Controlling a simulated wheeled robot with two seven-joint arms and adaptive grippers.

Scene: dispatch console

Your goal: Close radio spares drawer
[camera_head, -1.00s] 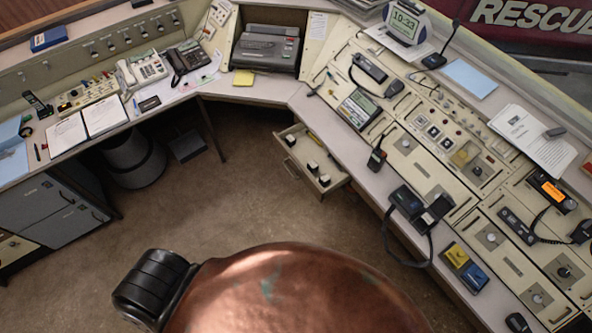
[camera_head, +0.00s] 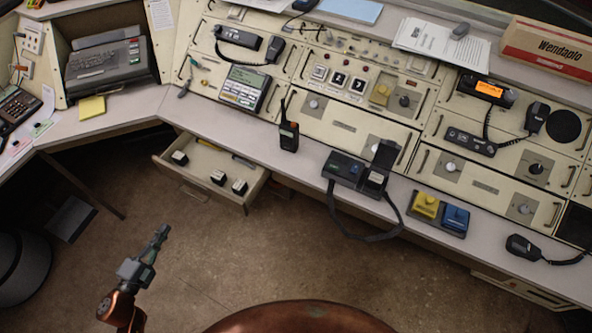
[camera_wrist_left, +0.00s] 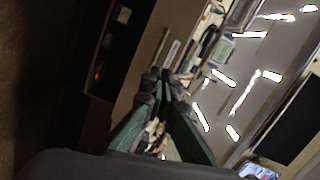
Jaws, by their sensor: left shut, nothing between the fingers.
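The drawer (camera_head: 200,184) is pulled out from under the desk, left of the middle in the head view. Its handle (camera_head: 194,197) is on the front panel. Inside it lie small black-and-white blocks (camera_head: 218,177) and a thin yellow item (camera_head: 206,144). My left gripper (camera_head: 163,231) is shut and empty, below and left of the drawer front and apart from it in the picture. In the left wrist view, its green fingers (camera_wrist_left: 166,85) show close together; I cannot make out the drawer clearly there. My right gripper is not in view.
The desk edge runs above the drawer. A handheld radio (camera_head: 289,131) stands near the edge, and a black strap (camera_head: 362,232) hangs over it from a dark device (camera_head: 346,170). A dark grey bin (camera_head: 20,270) stands at lower left. The floor before the drawer is clear.

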